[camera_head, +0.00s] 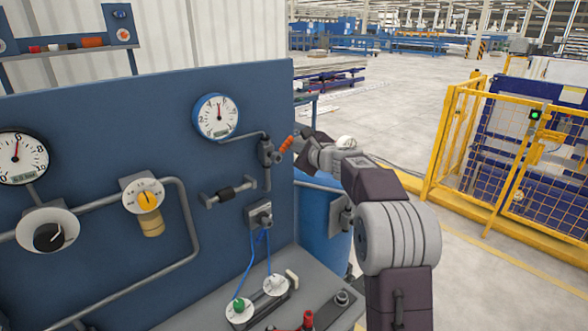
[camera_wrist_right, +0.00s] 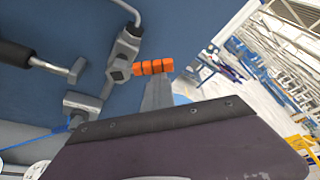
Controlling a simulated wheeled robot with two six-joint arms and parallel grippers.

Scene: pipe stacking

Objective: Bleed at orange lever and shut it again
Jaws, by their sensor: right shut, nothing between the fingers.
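The orange lever (camera_head: 286,144) sticks out to the right from a small dark valve (camera_head: 267,153) near the panel's right edge. In the wrist view the ribbed orange lever (camera_wrist_right: 153,67) lies to the right of the valve body (camera_wrist_right: 124,50). My right gripper (camera_head: 302,143) is shut and empty, with its tips close beside the lever's outer end. In the wrist view the grey gripper (camera_wrist_right: 158,84) reaches up just below the lever; I cannot tell whether they touch. A blue-rimmed gauge (camera_head: 216,117) above left has its needle pointing about straight up. My left gripper is out of view.
Blue cables run down to a grey bench (camera_head: 205,312). A blue barrel (camera_head: 322,228) stands behind my right arm. A yellow fence (camera_head: 510,150) is farther right.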

